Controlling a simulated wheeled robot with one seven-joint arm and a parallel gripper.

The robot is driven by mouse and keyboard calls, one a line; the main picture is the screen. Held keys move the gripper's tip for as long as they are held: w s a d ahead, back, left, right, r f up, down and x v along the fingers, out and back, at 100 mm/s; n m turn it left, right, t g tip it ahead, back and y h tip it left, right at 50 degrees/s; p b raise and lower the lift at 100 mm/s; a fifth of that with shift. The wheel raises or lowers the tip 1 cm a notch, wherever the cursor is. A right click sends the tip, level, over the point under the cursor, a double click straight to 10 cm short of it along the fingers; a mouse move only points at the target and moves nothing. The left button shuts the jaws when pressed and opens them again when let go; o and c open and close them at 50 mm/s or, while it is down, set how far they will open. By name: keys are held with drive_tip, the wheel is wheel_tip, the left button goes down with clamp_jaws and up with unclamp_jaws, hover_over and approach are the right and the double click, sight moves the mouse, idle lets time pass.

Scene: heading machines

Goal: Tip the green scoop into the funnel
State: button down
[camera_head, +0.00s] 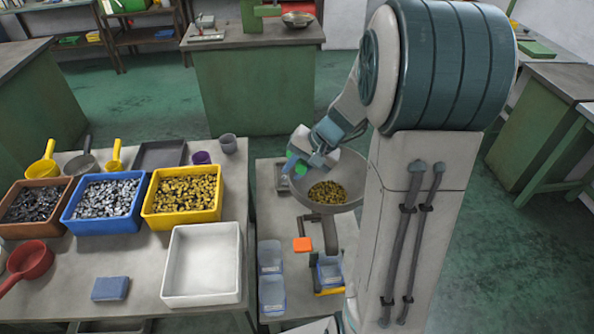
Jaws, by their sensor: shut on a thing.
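The funnel (345,206) is a wide grey bowl on the smaller table at the centre right, with brass-coloured pieces (327,192) lying in it. My gripper (296,166) is over the left back rim of the funnel and is shut on the green scoop (300,168). Only a small green part of the scoop shows beside the fingers. My gripper and wrist hide the rest, so its tilt and contents cannot be told.
Clear bins (271,294) and an orange square (302,244) are in front of the funnel. On the left table stand a yellow bin (148,212) of brass pieces, a blue bin (70,220), a brown bin (62,192) and an empty white tray (203,265).

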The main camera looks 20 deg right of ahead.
drive_tip(key=y+b, duration=0.1)
drive_tip(key=b, duration=0.1)
drive_tip(key=t+y+b, duration=0.1)
drive_tip(key=shift+d+f+y+b, duration=0.1)
drive_tip(key=shift+d+y+b, duration=0.15)
drive_tip(key=shift+y+b, duration=0.1)
drive_tip(key=y+b, duration=0.1)
drive_tip(key=t+y+b, duration=0.1)
drive_tip(key=shift+s+d+t+y+b, duration=0.1)
drive_tip(key=shift+d+t+y+b, duration=0.1)
drive_tip(key=shift+t+y+b, duration=0.1)
drive_tip(key=shift+s+d+f+t+y+b, duration=0.15)
drive_tip(key=shift+d+t+y+b, duration=0.25)
drive_tip(key=shift+y+b, duration=1.2)
drive_tip(key=shift+s+d+f+t+y+b, duration=0.2)
drive_tip(key=shift+t+y+b, duration=0.35)
drive_tip(key=shift+b, duration=2.05)
drive_tip(key=shift+s+d+f+t+y+b, duration=0.2)
drive_tip(key=shift+t+y+b, duration=0.6)
drive_tip(key=shift+b, duration=1.3)
drive_tip(key=shift+r+g+y, duration=0.15)
drive_tip(key=shift+g+y, duration=0.1)
drive_tip(key=shift+y, duration=0.05)
